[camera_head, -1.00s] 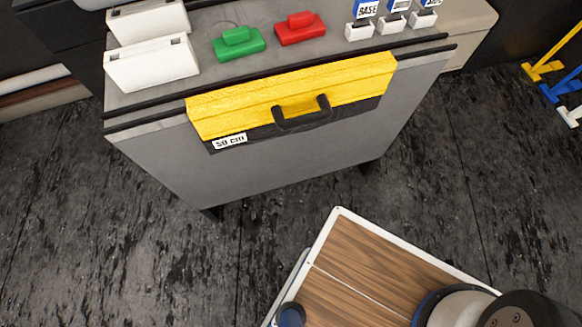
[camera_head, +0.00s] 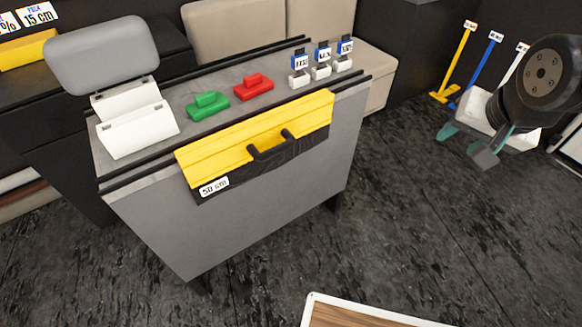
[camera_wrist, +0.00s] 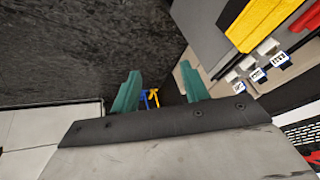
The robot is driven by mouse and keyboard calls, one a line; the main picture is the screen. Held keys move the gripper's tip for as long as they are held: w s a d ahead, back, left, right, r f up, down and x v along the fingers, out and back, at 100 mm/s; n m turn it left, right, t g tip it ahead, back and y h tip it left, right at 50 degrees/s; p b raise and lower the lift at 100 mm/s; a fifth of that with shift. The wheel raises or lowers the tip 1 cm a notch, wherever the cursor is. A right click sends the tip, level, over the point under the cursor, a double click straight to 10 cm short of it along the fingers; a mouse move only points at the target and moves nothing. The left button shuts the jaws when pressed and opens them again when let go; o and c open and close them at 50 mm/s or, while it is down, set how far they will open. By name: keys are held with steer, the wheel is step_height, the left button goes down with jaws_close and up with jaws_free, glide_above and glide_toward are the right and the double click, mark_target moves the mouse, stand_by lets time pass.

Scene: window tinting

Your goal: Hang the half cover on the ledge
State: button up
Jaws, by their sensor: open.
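The cover (camera_head: 254,138) is a long yellow piece with a black lower part, a black handle (camera_head: 273,146) and a "50 cm" label. It lies along the front top edge of the grey table (camera_head: 250,215), its lower part down against the front face. The black rail (camera_head: 140,171) along that edge is partly hidden behind it. My gripper (camera_head: 467,144) is in the air to the right of the table, well apart from the cover. Its teal fingers are open with nothing between them, as the wrist view (camera_wrist: 160,80) also shows.
On the table stand white holders (camera_head: 138,131), a green block (camera_head: 208,106), a red block (camera_head: 253,87) and several small labelled pieces (camera_head: 321,60). Yellow and blue stands (camera_head: 452,75) are on the floor behind my gripper.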

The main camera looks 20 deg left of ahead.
steer(key=w+a+f+m+t+y, duration=0.25)
steer(key=w+a+f, duration=0.5)
steer(key=a, duration=0.45)
steer(key=m+t+y, duration=0.3)
steer(key=y, duration=0.5)
glide_toward(274, 154)
steer(key=r+x, duration=0.1)
steer(key=x, duration=0.2)
steer(key=shift+f+x, duration=0.2)
steer(key=shift+x, duration=1.2)
steer(key=shift+f+x, duration=0.2)
steer(key=shift+x, duration=1.2)
steer(key=shift+f+x, duration=0.2)
steer(key=shift+x, duration=1.2)
steer(key=shift+d, duration=0.1)
jaws_close()
steer(key=shift+r, duration=0.15)
